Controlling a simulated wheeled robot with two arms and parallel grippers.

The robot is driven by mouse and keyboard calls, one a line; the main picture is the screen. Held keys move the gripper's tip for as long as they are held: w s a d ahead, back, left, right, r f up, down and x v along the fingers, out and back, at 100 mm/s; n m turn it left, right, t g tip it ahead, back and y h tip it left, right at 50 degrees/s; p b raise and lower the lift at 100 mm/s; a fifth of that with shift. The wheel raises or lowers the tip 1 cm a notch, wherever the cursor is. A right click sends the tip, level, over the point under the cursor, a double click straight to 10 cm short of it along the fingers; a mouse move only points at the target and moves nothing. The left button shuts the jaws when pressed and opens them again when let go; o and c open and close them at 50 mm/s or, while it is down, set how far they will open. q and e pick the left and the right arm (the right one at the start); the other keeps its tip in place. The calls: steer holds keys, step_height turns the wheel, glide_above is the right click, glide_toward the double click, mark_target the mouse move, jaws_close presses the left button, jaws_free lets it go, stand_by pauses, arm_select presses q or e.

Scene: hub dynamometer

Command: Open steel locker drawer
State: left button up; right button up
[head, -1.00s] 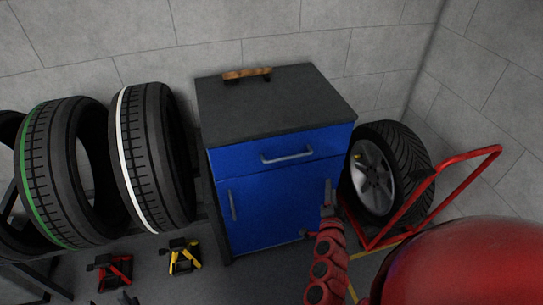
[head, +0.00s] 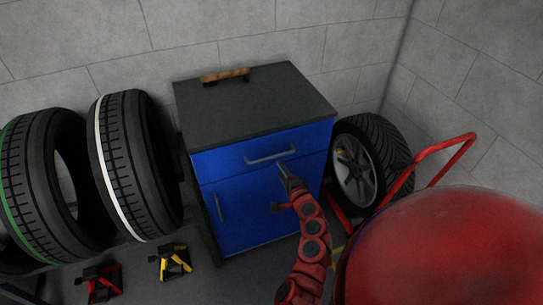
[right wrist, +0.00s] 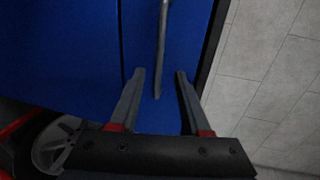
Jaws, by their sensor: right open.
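The steel locker (head: 262,190) is blue with a dark grey top and stands against the wall. Its upper drawer (head: 230,160) is closed and has a grey bar handle (head: 270,154). My right gripper (head: 281,168) is just below the handle, in front of the blue face. In the right wrist view its two fingers (right wrist: 158,75) are open, and the end of the handle (right wrist: 163,45) lies between and beyond the fingertips. I cannot tell whether they touch it. My left gripper is not in view.
A lower door with a vertical handle (head: 219,207) is below the drawer. A wheel (head: 362,165) and a red cart frame (head: 445,150) stand close on the right. Tyres (head: 132,165) stand on the left. Yellow (head: 175,262) and red (head: 100,283) jack stands are on the floor.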

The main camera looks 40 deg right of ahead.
mark_target(272, 158)
steer(key=x, duration=0.9)
steer(key=shift+w+d, duration=0.15)
steer(key=shift+w, duration=0.05)
jaws_close()
steer(key=shift+f, duration=0.1)
stand_by(1.1)
